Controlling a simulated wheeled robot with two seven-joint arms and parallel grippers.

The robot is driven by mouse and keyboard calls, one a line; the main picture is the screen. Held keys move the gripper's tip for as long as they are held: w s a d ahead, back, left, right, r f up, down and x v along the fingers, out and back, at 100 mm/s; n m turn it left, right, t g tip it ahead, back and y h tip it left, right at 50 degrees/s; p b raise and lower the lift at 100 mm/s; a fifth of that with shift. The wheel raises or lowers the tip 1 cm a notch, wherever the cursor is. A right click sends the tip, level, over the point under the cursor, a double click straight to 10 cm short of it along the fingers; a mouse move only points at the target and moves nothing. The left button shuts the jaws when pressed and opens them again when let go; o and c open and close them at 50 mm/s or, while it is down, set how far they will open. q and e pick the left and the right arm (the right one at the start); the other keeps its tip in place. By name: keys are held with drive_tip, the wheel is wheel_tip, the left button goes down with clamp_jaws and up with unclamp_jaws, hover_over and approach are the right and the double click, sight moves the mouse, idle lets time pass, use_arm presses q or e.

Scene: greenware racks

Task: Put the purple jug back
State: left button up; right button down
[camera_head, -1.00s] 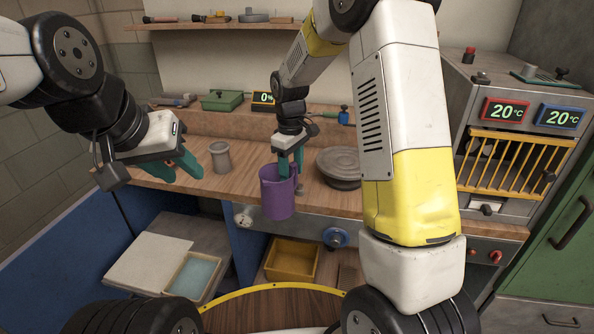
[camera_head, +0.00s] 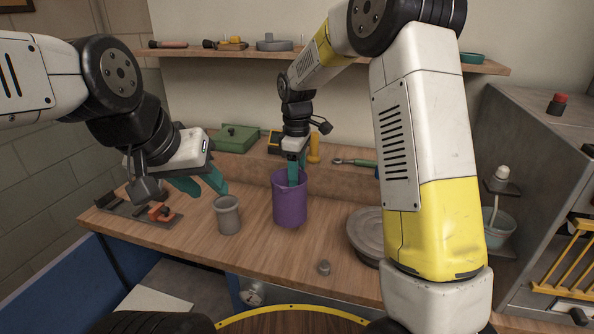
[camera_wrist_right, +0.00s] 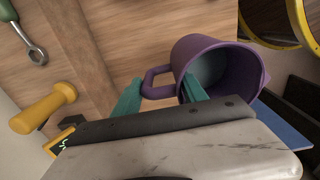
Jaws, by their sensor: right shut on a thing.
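The purple jug (camera_head: 289,205) is upright over the wooden worktop (camera_head: 270,258), right of a grey cup. I cannot tell whether its base touches the wood. My right gripper (camera_head: 293,172) reaches down at the jug's mouth and is shut on the jug. In the right wrist view, the jug (camera_wrist_right: 218,72) has its handle between the teal fingers of the right gripper (camera_wrist_right: 160,95), one of which overlaps the rim. My left gripper (camera_head: 203,188) is open and empty, above and left of the grey cup.
The grey cup (camera_head: 228,216) stands left of the jug. A grey round wheel (camera_head: 365,232) lies to the right, partly behind my right arm. A small grey piece (camera_head: 323,267) sits near the front edge. A green box (camera_head: 238,138) and a wrench (camera_head: 355,162) are behind.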

wheel_tip(320, 180, down, 7)
idle(0.7)
drive_tip(key=shift+w+f, duration=0.1)
drive_tip(key=shift+f, duration=0.45)
idle(0.4)
drive_tip(key=c, duration=0.6)
unclamp_jaws()
drive_tip(key=shift+o, duration=0.2)
